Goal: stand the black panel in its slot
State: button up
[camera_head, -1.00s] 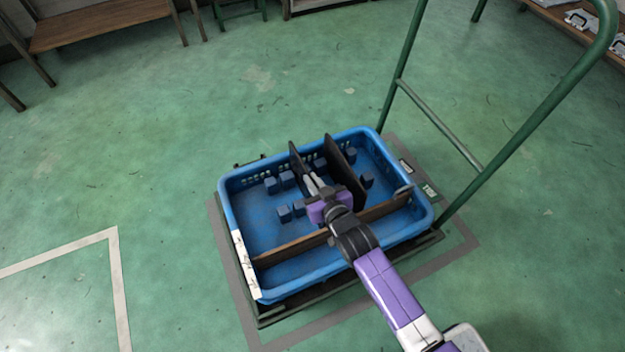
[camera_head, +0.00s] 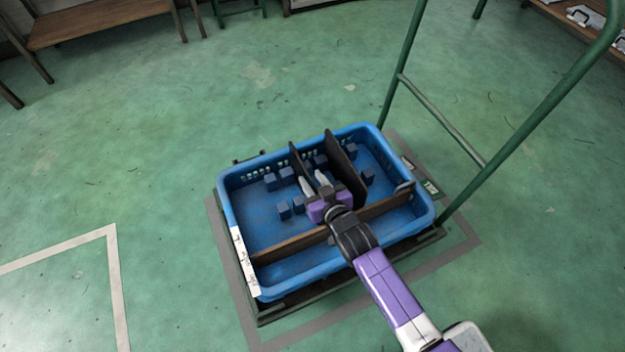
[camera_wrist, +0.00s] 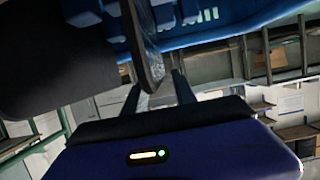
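Two dark panels stand upright in the blue tray (camera_head: 228,205). The left, thinner black panel (camera_head: 298,160) rises among small blue blocks; its lower edge is hidden, so I cannot tell how it sits in its slot. The right panel (camera_head: 343,160) stands a little apart from it. My gripper (camera_head: 314,184) is inside the tray at the near end of the left panel, its fingers spread. In the wrist view, my fingers (camera_wrist: 157,92) are apart, with a dark panel edge (camera_wrist: 147,45) between them, not visibly clamped.
A brown divider (camera_head: 290,246) crosses the near part of the tray under my arm. Several blue blocks (camera_head: 284,210) stand on the tray floor. The tray rests on a cart with a green handle (camera_head: 440,120) at the right. The floor to the left is clear.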

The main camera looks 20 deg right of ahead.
jog(key=shift+p+v, duration=1.45)
jog(key=shift+v, duration=2.45)
jog(key=shift+f, duration=0.1)
notch_tip(320, 180, up, 5)
jog(key=t, duration=0.1)
jog(key=w+r+v, duration=0.1)
jog(key=r+v, duration=0.2)
jog(key=v, duration=0.9)
jog(key=r+v, duration=0.2)
jog(key=v, duration=1)
jog(key=w+r+v, duration=0.1)
jog(key=r+v, duration=0.2)
jog(key=v, duration=0.8)
notch_tip(320, 180, up, 31)
jog(key=p, duration=3)
jog(key=shift+s+f+p, duration=0.15)
jog(key=shift+s+p, duration=0.1)
jog(key=shift+p, duration=0.05)
